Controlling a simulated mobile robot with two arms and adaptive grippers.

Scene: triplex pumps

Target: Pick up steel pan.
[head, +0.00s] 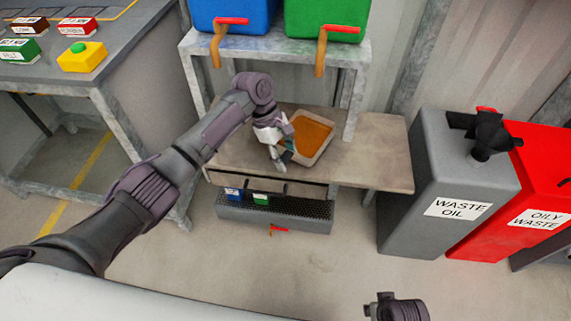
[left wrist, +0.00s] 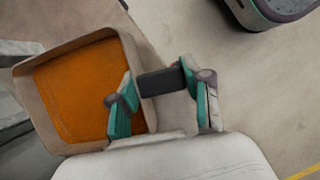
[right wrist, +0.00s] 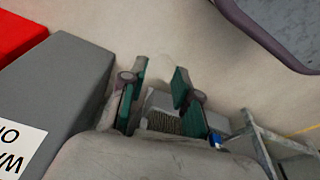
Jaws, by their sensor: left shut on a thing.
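The pan (head: 323,150) is a pale, shallow, rounded rectangular pan with an orange inside. In the head view it is at the wooden bench top, under the shelf. It also shows at the left of the left wrist view (left wrist: 30,108). My left gripper (head: 281,158) is at the pan's front left side. In the left wrist view its fingers (left wrist: 160,95) are on either side of a dark block joined to the pan's side, seemingly its handle. I cannot tell whether the pan touches the bench. My right gripper (right wrist: 157,97) is open and empty, away from the bench.
A blue bin (head: 232,16) and a green bin (head: 325,18) stand on the shelf above. Grey waste oil (head: 440,170) and red oily waste (head: 535,185) containers stand to the right. A yellow button box (head: 82,57) is on the left table.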

